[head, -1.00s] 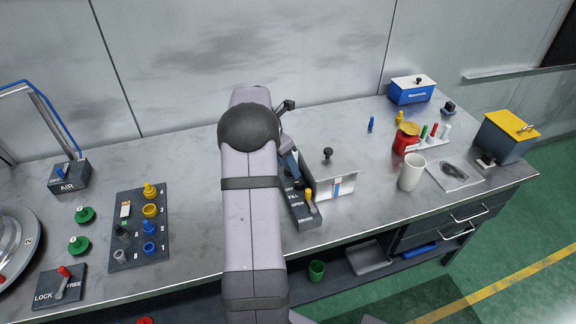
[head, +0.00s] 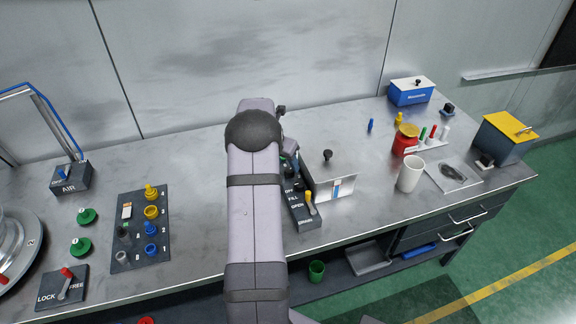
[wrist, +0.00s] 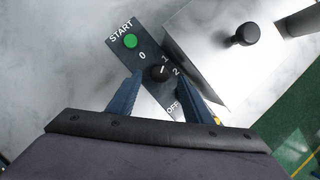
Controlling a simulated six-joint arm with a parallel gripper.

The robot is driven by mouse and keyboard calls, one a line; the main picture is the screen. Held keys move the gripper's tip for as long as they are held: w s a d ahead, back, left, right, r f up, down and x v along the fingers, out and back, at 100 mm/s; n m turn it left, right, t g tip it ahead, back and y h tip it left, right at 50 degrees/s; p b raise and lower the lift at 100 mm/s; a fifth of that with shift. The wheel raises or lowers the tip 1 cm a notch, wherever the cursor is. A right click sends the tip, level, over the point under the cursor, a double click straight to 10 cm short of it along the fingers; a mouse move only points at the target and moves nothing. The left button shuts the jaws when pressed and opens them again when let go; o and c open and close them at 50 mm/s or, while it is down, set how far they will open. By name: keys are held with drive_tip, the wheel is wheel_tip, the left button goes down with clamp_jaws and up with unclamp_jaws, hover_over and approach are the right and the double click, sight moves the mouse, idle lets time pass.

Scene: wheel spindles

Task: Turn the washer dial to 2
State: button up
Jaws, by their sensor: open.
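The washer dial (wrist: 159,74) is a small black knob on a dark panel in the wrist view, with 0, 1 and 2 printed around it. Its white mark seems to point toward 1. My gripper (wrist: 159,77) is open, with one blue finger on each side of the dial. I cannot tell whether either finger touches it. In the head view the dark panel (head: 303,213) stands beside the metal washer box (head: 335,183), and my arm hides most of the gripper and part of the panel.
A green START button (wrist: 130,41) and an OFF label lie on the same panel. The box's black knob (wrist: 246,34) rises to the right. A yellow-tipped lever (head: 310,204) stands at the panel's near end. A white mug (head: 410,175) stands farther right.

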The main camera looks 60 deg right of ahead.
sight(289, 169)
drive_tip(key=shift+p+x, duration=0.45)
drive_tip(key=shift+x, duration=1.35)
drive_tip(key=c, duration=1.1)
